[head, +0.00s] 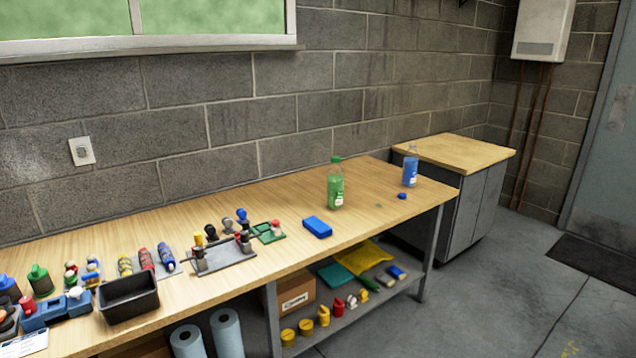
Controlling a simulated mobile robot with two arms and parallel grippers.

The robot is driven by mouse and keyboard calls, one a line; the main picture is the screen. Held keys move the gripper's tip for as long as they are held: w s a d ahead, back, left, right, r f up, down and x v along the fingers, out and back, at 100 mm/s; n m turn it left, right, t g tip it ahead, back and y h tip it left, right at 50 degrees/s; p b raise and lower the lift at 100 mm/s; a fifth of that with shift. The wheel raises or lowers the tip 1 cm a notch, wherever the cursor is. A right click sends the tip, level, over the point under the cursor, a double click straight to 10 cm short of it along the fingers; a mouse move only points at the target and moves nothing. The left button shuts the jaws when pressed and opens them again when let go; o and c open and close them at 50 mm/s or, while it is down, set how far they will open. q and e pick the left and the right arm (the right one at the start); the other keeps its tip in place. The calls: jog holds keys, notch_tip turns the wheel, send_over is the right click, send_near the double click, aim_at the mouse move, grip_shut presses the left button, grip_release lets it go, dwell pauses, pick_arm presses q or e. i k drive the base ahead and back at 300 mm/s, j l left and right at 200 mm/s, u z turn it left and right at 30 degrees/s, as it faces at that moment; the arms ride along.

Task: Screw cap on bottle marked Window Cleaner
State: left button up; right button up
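A blue bottle (410,171) stands upright near the far right end of the wooden workbench (290,205). Its top looks clear, with no blue cap on it. A small blue cap-like piece (402,196) lies on the bench just in front of it. A green bottle (335,188) stands upright to the left, with a green cap (336,158) on top. Both bottles have white labels, too small to read, so I cannot tell which is marked Window Cleaner. Neither of my grippers is in view.
Stamps, rollers and a black tray (128,296) crowd the bench's left part. A cabinet (455,153) stands beyond the right end. The lower shelf (345,318) holds a box and small items. Floor is clear at right.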

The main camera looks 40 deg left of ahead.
aim_at(411, 158)
jog(key=i+l+u, duration=0.15)
jog(key=u, duration=0.3)
jog(key=i+l+u, duration=0.25)
jog(key=u, duration=0.2)
jog(key=i+l+u, duration=0.25)
jog(key=u, duration=0.2)
jog(key=i+l, duration=0.15)
jog(key=l, duration=0.25)
jog(key=i+l+u, duration=0.15)
jog(key=l, duration=0.25)
jog(key=i+l, duration=0.15)
jog(key=l, duration=0.25)
jog(key=i+l+u, duration=0.15)
jog(key=l, duration=0.25)
jog(key=i+l, duration=0.1)
jog(key=l, duration=0.35)
jog(key=i+l+u, duration=0.15)
jog(key=l, duration=0.7)
jog(key=i+u, duration=0.05)
